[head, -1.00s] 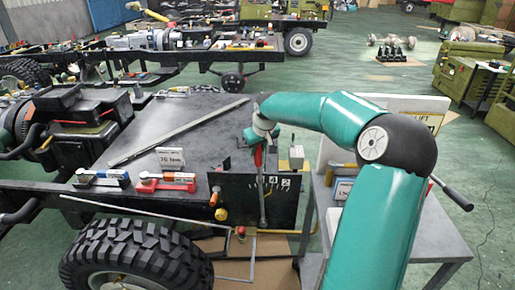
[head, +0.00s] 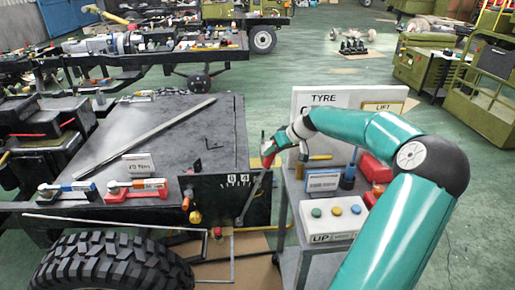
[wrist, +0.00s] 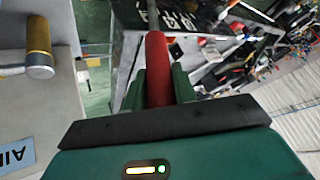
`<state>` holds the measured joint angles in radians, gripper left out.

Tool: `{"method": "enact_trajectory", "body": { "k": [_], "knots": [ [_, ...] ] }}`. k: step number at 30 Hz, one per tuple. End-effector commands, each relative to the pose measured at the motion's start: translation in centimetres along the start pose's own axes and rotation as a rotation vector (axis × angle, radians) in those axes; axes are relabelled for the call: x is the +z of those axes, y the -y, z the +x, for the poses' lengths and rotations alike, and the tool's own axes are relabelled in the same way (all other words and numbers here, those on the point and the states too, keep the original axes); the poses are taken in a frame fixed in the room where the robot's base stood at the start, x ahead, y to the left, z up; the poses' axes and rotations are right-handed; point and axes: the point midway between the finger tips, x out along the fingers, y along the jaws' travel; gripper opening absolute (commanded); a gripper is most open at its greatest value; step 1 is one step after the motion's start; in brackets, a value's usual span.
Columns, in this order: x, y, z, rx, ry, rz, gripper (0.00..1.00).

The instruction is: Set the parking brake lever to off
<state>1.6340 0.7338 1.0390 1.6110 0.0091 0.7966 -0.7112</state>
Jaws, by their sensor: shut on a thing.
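The parking brake lever (head: 254,196) is a grey rod with a red grip, in front of a black panel (head: 205,190) with white marks on the near edge of the chassis. In the head view it leans to the right from its low pivot. My gripper (head: 269,152) is at the lever's top, shut on the red grip. In the wrist view the red grip (wrist: 157,70) sits between the two green fingers, and the grey rod continues beyond it. The fingers partly hide the grip. I cannot read an off mark on the panel.
A grey cart (head: 292,235) stands close right of the panel, with a button box (head: 334,222), a white TYRE sign (head: 320,97) and a red item. A brass cylinder (wrist: 39,45) is near my gripper. A big tyre (head: 110,265) is at front left. Open green floor lies behind.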

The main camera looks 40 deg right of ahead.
Motion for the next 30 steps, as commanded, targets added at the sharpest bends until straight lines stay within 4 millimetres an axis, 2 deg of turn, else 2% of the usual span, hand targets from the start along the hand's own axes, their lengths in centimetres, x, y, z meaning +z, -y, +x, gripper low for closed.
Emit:
{"method": "enact_trajectory", "body": {
  "k": [11,12,15,25,30],
  "knots": [
    [0.7,-0.9,-0.2,-0.011,-0.008,0.010,0.00],
    [0.7,-0.9,-0.2,-0.010,-0.008,0.010,0.33],
    [0.6,-0.8,-0.2,-0.010,-0.008,0.009,0.49],
    [0.4,-0.6,-0.6,-0.010,-0.010,0.005,0.49],
    [0.4,-0.7,-2.8,-0.008,-0.011,0.007,0.49]
  ]
}}
